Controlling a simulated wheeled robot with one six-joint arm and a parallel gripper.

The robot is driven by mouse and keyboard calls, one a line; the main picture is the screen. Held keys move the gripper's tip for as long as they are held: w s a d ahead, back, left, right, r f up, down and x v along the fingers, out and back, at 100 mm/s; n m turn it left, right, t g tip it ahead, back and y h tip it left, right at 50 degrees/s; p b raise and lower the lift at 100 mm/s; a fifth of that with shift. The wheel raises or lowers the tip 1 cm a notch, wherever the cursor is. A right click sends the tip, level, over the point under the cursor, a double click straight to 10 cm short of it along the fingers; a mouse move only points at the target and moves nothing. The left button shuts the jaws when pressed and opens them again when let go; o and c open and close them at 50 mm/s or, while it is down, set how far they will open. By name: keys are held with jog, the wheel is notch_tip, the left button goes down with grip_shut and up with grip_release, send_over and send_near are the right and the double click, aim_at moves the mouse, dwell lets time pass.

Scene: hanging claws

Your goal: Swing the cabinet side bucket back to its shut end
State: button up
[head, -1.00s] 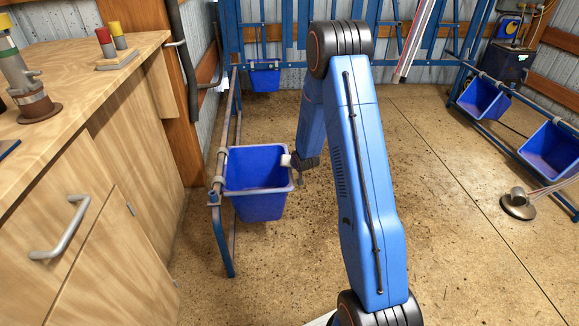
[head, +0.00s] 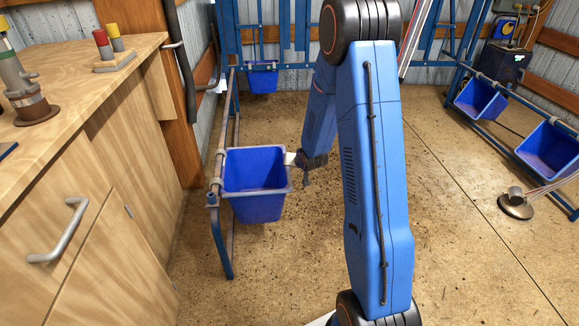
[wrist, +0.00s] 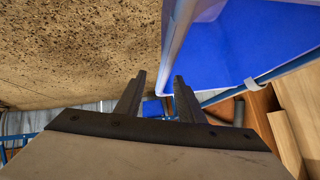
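The cabinet side bucket (head: 256,208) is a blue open bin hung on the rail beside the wooden cabinet. Its opening faces up, and its body hangs on the right of the rail. In the wrist view the bucket (wrist: 235,45) fills the upper right, with its pale rim running down toward the fingertips. My gripper (head: 293,158) is at the bucket's far right rim corner in the head view. In the wrist view my gripper (wrist: 160,76) has its two fingers apart. The rim's end shows between the fingertips; I cannot tell whether they touch it.
The wooden cabinet (head: 75,200) stands close on the left of the rail (head: 219,150). Another blue bucket (head: 261,78) hangs at the back. Two blue buckets (head: 549,147) hang on the right rack. A round metal base (head: 516,205) stands on the floor; the middle floor is clear.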

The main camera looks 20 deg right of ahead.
jog(key=v, duration=0.7)
jog(key=shift+r, duration=0.2)
jog(key=shift+s, duration=0.15)
jog(key=s+a+r+n+g, duration=0.1)
jog(key=s+a+r, duration=0.2)
jog(key=s+r, duration=0.5)
jog(key=s+a+r+n+g, duration=0.1)
jog(key=s+a+r, duration=0.2)
jog(key=s+r, duration=0.55)
jog(key=s+a+r+n+g, duration=0.1)
jog(key=s+a+r, duration=0.1)
jog(key=s, duration=0.6)
jog(key=s+a+r+n, duration=0.1)
jog(key=s+a+r, duration=0.1)
jog(key=s, duration=0.6)
jog(key=s+a+r+g, duration=0.1)
jog(key=s+a+r, duration=0.1)
jog(key=s, duration=0.6)
jog(key=shift+r+n+g+y, duration=0.3)
jog(key=shift+r+n, duration=0.1)
jog(key=shift+r, duration=0.1)
